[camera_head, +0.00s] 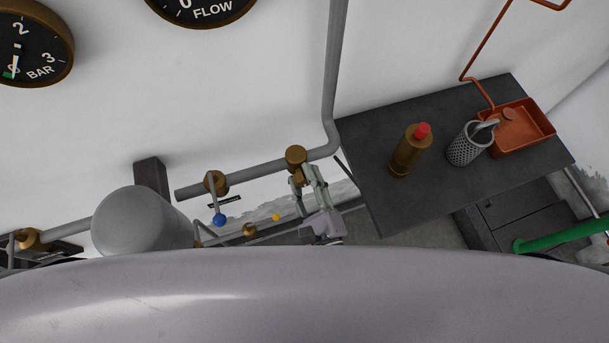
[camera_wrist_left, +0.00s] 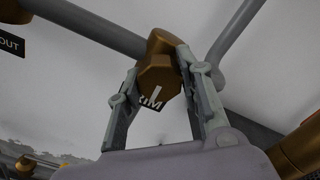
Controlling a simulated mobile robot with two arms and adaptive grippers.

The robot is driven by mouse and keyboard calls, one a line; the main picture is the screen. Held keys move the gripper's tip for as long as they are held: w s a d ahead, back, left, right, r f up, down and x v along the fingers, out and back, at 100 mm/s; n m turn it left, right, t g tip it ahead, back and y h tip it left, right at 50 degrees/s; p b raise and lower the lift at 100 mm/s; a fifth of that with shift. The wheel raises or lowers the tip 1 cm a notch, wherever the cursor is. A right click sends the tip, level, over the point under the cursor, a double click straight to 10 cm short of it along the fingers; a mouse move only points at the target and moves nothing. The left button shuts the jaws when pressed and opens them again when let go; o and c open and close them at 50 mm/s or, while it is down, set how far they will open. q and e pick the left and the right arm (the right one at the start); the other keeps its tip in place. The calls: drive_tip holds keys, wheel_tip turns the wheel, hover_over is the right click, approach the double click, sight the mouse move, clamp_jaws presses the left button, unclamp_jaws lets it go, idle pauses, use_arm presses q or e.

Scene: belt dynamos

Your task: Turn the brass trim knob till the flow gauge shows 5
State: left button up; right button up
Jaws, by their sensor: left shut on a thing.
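The brass trim knob (camera_head: 296,156) sits on the grey pipe along the wall in the head view. In the left wrist view the knob (camera_wrist_left: 158,82) is a faceted brass cap with a white line on its face. My left gripper (camera_head: 302,175) is shut on the knob, one finger on each side of it. In the wrist view the gripper (camera_wrist_left: 158,64) partly hides a label below the knob. My right gripper is not in view.
A BAR gauge (camera_head: 34,45) hangs at the left. A blue-knobbed valve (camera_head: 219,219) sits left of my gripper. A dark table (camera_head: 370,192) at the right holds a brass bottle (camera_head: 405,157), a mesh cup (camera_head: 464,149) and an orange tray (camera_head: 548,122).

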use_arm(q)
drive_tip(key=shift+m+p, duration=0.35)
drive_tip(key=shift+m, duration=0.45)
drive_tip(key=o, duration=1.2)
drive_tip(key=shift+c, duration=0.2)
drive_tip(key=v, duration=0.7)
drive_tip(key=shift+s, duration=0.25)
